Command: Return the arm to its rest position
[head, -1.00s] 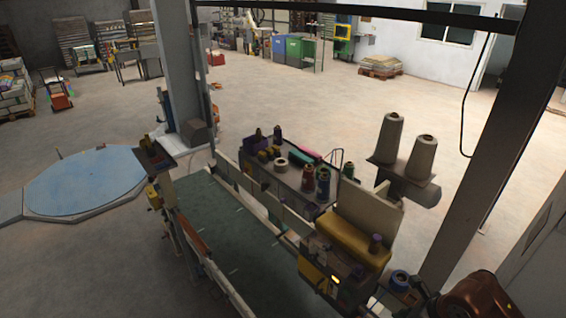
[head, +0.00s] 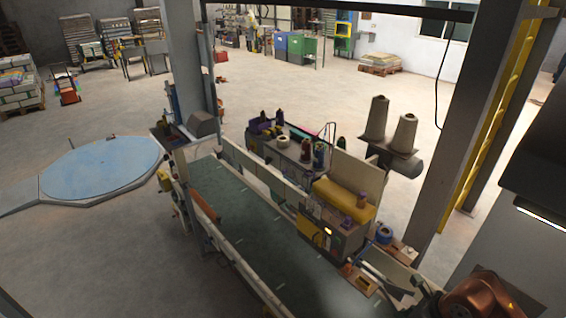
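Neither of my grippers can be made out in the head view. A rust-orange and dark rounded part (head: 482,298) shows at the bottom right corner, cut by the frame edge. I cannot tell for sure whether it belongs to my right arm. Dark and pale shapes beside it, at the near end of the conveyor, are too small and dim to tell apart. My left arm is out of the picture.
A green conveyor belt (head: 235,225) with pale side rails runs below me. Beside it stand a yellow-topped machine (head: 345,197), thread spools and two large cones (head: 404,132). A grey post (head: 440,190) rises at right. A round blue platform (head: 98,172) lies left; floor beyond is open.

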